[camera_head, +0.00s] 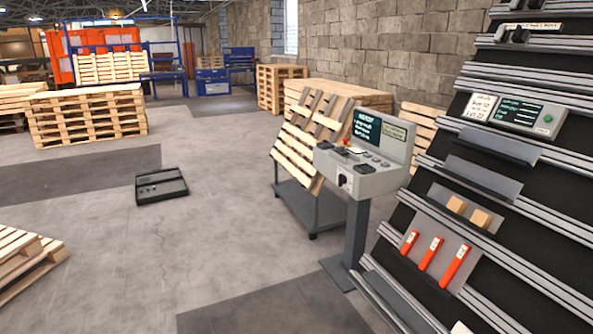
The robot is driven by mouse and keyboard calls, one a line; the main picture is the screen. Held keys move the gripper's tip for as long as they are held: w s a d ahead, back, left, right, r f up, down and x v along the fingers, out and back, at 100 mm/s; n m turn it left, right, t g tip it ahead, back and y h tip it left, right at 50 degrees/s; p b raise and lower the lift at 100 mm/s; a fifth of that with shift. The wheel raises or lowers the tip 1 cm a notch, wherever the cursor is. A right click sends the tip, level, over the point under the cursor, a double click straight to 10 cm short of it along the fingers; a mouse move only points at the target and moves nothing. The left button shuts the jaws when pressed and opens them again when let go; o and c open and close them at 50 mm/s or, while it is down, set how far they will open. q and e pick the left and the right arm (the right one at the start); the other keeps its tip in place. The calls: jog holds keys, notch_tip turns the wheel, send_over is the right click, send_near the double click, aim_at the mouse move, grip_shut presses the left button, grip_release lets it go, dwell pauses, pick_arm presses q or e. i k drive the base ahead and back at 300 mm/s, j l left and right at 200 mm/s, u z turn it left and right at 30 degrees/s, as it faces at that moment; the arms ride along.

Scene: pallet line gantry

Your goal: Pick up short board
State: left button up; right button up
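No single piece stands out clearly as the short board. Several greyish-brown boards (330,113) lean across the top of a tilted pale pallet (297,158) on a grey cart (310,205), partly behind a control console. Two small tan wooden blocks (455,204) sit on a grey ledge of the slanted rack at the right; they look too stubby to name as boards with certainty. Neither of my grippers shows in the head view.
The control console (365,180) stands on a post before the cart. The dark rack (520,190) fills the right side, with red-orange tools (430,253) on it. Pallet stacks (88,118) stand at left. A dark flat box (161,187) lies on otherwise open floor.

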aim_at(331, 124)
jog(key=i+u, duration=0.1)
jog(key=i, duration=0.85)
jog(key=i+l, duration=0.2)
jog(key=i, duration=0.75)
jog(key=i+z, duration=0.15)
jog(key=i, duration=0.75)
jog(key=i+j+z, duration=0.1)
jog(key=i, duration=0.85)
jog(key=i+z, duration=0.1)
jog(key=i, duration=0.2)
